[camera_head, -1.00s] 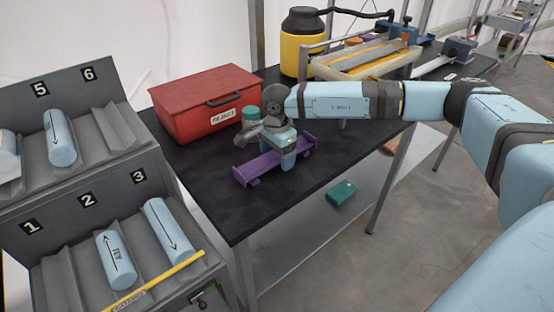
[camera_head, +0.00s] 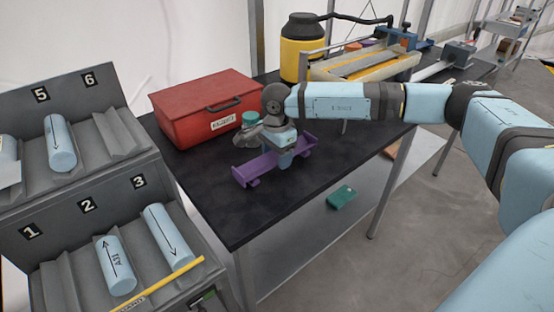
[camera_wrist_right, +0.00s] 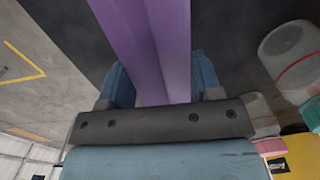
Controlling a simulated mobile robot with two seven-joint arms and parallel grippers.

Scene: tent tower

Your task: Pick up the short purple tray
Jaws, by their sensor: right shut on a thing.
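The short purple tray (camera_head: 256,169) is at the front part of the black table, below my right gripper (camera_head: 286,157). In the right wrist view the purple tray (camera_wrist_right: 150,40) runs between the two blue fingers of the gripper (camera_wrist_right: 160,85), which is shut on it. The gripper comes down over the tray's middle and hides part of it. I cannot tell whether the tray touches the table top. My left gripper does not show.
A red toolbox (camera_head: 205,108) and grey-and-teal containers (camera_head: 250,120) stand just behind the tray. A yellow-and-black canister (camera_head: 302,50) is farther back. A grey rack with blue cylinders (camera_head: 170,235) stands at the left. A green box (camera_head: 341,197) lies on the lower shelf.

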